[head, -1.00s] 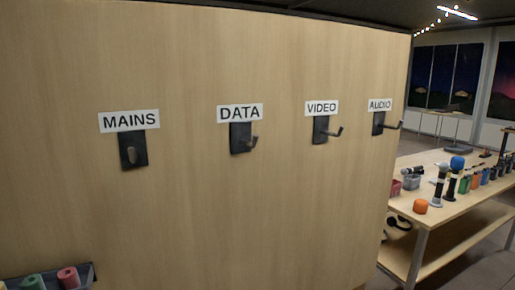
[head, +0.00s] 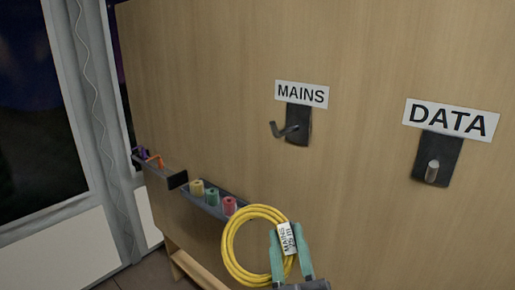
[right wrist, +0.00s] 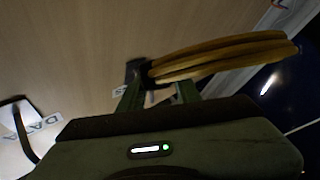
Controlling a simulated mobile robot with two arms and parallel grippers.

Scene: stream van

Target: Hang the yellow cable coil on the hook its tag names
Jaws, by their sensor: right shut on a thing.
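The yellow cable coil (head: 234,245) is at the bottom of the head view, in front of the wooden panel. Its white tag (head: 287,238) reads MAINS, with a smaller line I cannot read. My right gripper (head: 290,236) is shut on the coil by the tag. The MAINS hook (head: 298,127) is above the coil, under its label (head: 302,95), and is empty. The coil is lower than this hook and apart from it. In the right wrist view the coil (right wrist: 225,55) extends right from the fingers (right wrist: 158,92). My left gripper is out of view.
The empty DATA hook (head: 436,160) is at the right under its label (head: 451,119). A grey bin (head: 208,204) with several tape rolls is on the panel behind the coil. A window (head: 38,110) is at the left. The panel around the MAINS hook is clear.

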